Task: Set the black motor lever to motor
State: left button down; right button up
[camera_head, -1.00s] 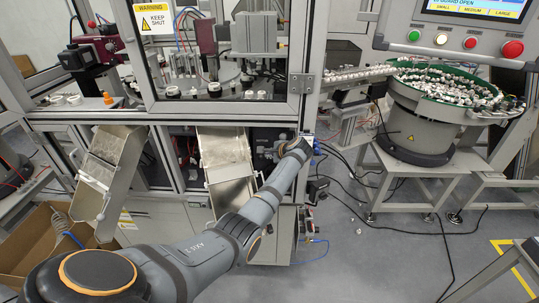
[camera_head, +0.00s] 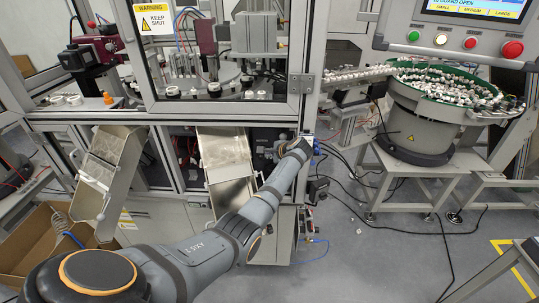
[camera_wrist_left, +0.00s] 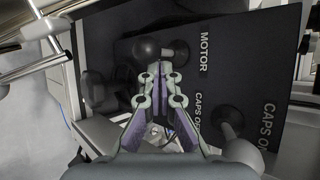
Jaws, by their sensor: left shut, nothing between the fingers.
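In the left wrist view, a dark panel (camera_wrist_left: 240,45) carries the words MOTOR and CAPS, partly cut off or covered. The black motor lever (camera_wrist_left: 145,50), with a round knob, sits left of the word MOTOR, its short shaft running right to a round base. My left gripper (camera_wrist_left: 163,70) is shut and empty, its fingertips just below the knob and shaft; I cannot tell whether they touch. In the head view, my left arm reaches the machine's lower front; the lever and fingers cannot be made out there. My right gripper is not in view.
A grey lever (camera_wrist_left: 232,125) stands on the panel to the right of my fingers. In the head view, metal chutes (camera_head: 228,158) are left of my arm, a cardboard box (camera_head: 35,240) is at lower left and a bowl feeder (camera_head: 420,120) is at right. Cables cross the floor.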

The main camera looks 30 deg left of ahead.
pick_arm(q)
jog(key=shift+r+p, duration=0.75)
jog(key=shift+p, duration=0.05)
jog(key=v, duration=1.2)
